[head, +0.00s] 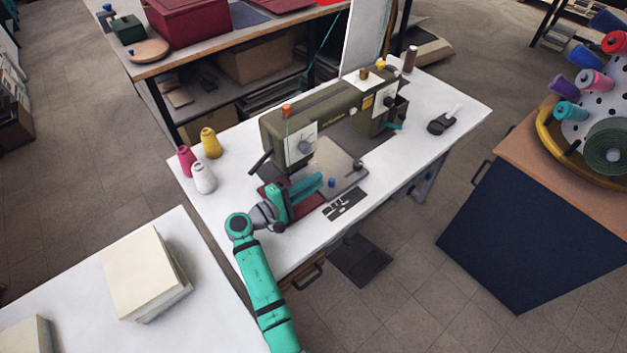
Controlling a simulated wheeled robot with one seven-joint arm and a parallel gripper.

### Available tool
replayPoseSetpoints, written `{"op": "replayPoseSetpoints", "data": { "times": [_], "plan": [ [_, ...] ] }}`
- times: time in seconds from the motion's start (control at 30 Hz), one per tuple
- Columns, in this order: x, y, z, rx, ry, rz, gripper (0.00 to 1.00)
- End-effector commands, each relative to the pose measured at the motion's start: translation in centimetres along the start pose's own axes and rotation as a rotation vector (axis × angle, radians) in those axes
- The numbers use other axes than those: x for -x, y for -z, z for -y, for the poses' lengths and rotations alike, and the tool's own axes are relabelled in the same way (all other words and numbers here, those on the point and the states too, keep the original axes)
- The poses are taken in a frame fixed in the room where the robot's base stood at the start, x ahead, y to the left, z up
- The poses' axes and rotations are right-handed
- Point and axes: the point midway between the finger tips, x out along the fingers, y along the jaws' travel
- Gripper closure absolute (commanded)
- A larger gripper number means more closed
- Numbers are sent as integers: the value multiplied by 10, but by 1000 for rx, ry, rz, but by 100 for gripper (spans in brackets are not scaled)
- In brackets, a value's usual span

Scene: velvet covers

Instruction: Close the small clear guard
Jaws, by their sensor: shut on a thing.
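The olive-green sewing machine (330,108) stands on the white table. My gripper (302,178) is low at the left end of the machine, beside the needle area and just below the sewing head (301,146). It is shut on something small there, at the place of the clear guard. The guard itself is too small and too see-through to make out, and my gripper's teal body partly covers it. Dark red velvet (308,208) lies under and around my gripper on the machine bed.
Pink, yellow (210,142) and white (203,178) thread cones stand at the table's left. A dark slotted plate (345,204) lies at the front edge, and a small black object (441,122) at the right. A cream stack (142,270) stands lower left.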

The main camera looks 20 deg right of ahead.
Motion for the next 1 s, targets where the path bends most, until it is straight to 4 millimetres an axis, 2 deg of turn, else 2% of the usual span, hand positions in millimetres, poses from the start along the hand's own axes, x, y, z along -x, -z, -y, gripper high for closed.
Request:
{"op": "replayPoseSetpoints", "data": {
  "times": [0.03,0.3,0.77,0.8,0.83,1.0],
  "plan": [
    [3,5,-5,-29,-9,-12,100],
    [3,7,-2,-114,-10,-13,100],
    [3,7,-3,-132,-12,-13,100],
    [3,7,-3,-132,-12,-13,83],
    [3,7,-3,-131,-12,-13,75],
    [2,6,-1,-129,-9,-10,74]
  ]
}}
